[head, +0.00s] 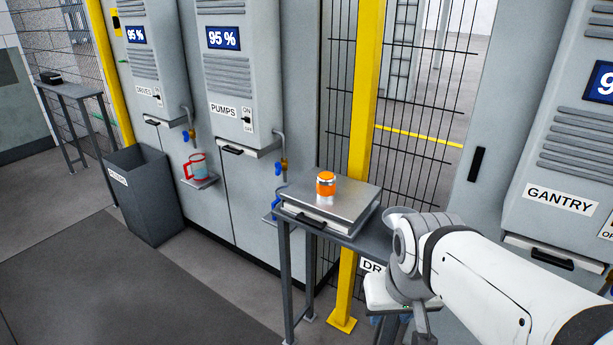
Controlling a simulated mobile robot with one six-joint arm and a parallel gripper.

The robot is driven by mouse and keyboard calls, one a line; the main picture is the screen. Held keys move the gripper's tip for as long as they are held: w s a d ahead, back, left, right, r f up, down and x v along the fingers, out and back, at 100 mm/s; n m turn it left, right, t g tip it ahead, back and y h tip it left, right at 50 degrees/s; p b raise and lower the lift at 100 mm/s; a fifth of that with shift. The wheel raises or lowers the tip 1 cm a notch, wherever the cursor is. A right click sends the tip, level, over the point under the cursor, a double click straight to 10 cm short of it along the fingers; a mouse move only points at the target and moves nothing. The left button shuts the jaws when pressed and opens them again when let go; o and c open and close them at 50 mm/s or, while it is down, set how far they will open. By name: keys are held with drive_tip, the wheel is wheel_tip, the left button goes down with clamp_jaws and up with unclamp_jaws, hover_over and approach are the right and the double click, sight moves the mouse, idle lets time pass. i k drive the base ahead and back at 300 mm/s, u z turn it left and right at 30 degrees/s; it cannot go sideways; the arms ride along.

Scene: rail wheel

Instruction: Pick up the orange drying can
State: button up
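I cannot make out my gripper's fingers. Nothing touches the can except the surface under it.
A yellow post (366,100) and wire fence stand just behind the table. Grey cabinets marked DRIVES, PUMPS and GANTRY (560,201) line the wall. The floor at lower left is clear.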

sight(326, 181)
drive_tip(key=z, duration=0.15)
drive_tip(key=i, duration=0.9)
drive_tip(key=u, duration=0.05)
